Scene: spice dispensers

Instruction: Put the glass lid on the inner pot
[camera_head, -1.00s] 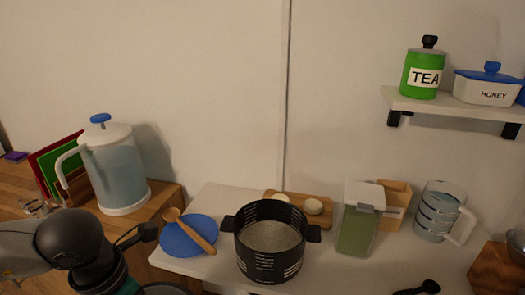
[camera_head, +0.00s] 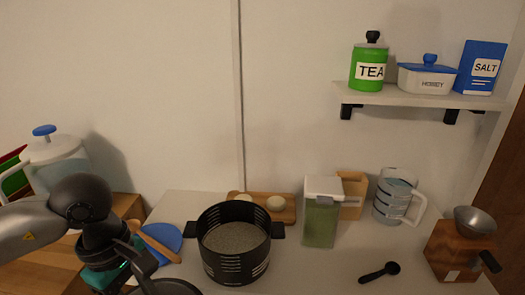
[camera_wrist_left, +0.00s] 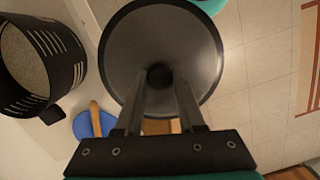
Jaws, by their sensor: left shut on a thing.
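The inner pot (camera_head: 236,262) is black, with slotted sides, two side handles and a pale grainy fill. It stands open on the white counter, and its rim also shows at the left of the left wrist view (camera_wrist_left: 66,62). The round glass lid (camera_wrist_left: 195,45) is grey and see-through with a dark rim; its edge shows at the bottom of the head view (camera_head: 170,287). My left gripper (camera_wrist_left: 159,80) is shut on the lid's dark knob and holds the lid left of the pot, apart from it. My right gripper is not in view.
A blue plate (camera_head: 165,238) with a wooden spoon (camera_head: 152,240) lies left of the pot. A board with white pieces (camera_head: 287,214) is behind it. A green-filled container (camera_head: 320,225), glass jug (camera_head: 390,200), black scoop (camera_head: 380,272) and wooden grinder (camera_head: 452,255) stand to the right.

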